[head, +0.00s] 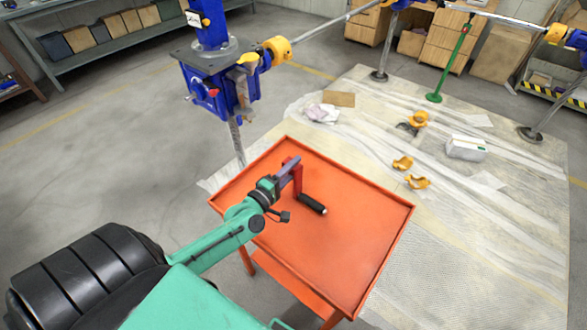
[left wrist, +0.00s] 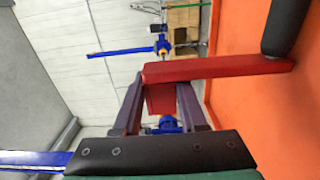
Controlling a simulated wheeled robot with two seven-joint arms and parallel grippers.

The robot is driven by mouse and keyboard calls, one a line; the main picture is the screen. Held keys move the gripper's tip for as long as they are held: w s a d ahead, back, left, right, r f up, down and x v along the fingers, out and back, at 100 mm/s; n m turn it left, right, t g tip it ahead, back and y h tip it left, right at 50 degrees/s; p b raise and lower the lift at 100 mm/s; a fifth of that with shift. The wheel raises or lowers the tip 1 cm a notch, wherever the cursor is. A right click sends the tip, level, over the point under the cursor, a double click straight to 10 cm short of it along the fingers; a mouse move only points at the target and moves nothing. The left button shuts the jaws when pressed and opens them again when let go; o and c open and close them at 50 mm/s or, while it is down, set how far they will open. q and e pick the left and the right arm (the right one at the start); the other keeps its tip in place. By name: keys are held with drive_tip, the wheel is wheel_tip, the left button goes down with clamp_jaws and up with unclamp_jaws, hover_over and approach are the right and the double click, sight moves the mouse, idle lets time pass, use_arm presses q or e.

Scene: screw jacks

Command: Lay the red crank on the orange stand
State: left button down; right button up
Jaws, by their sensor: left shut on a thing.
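The red crank (head: 297,181) has a red arm and a black handle (head: 313,204). My left gripper (head: 288,168) is shut on the end of the crank opposite the handle. In the left wrist view the red crank (left wrist: 215,70) runs to the right from between the fingers of my left gripper (left wrist: 160,100), with its black handle at the top right. The orange stand (head: 345,235) is a table with a shallow rim, and the crank is over its top near the far left part. I cannot tell whether the crank touches the surface. My right gripper is not in view.
A blue screw jack (head: 215,85) stands just behind the stand's far left corner. A pale mat (head: 470,240) to the right holds orange clamps (head: 418,182) and a white box (head: 467,148). The stand's top is otherwise bare.

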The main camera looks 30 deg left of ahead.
use_arm(q)
drive_tip(key=shift+c, duration=2.3)
unclamp_jaws()
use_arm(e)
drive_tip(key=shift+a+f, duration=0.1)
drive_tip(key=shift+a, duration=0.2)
use_arm(q)
drive_tip(key=shift+r, duration=0.15)
drive_tip(key=shift+s, duration=0.35)
drive_tip(key=s+a+b, duration=0.1)
drive_tip(key=s, duration=1)
drive_tip(key=shift+s+a+b, duration=0.15)
drive_tip(key=shift+a+b, duration=0.2)
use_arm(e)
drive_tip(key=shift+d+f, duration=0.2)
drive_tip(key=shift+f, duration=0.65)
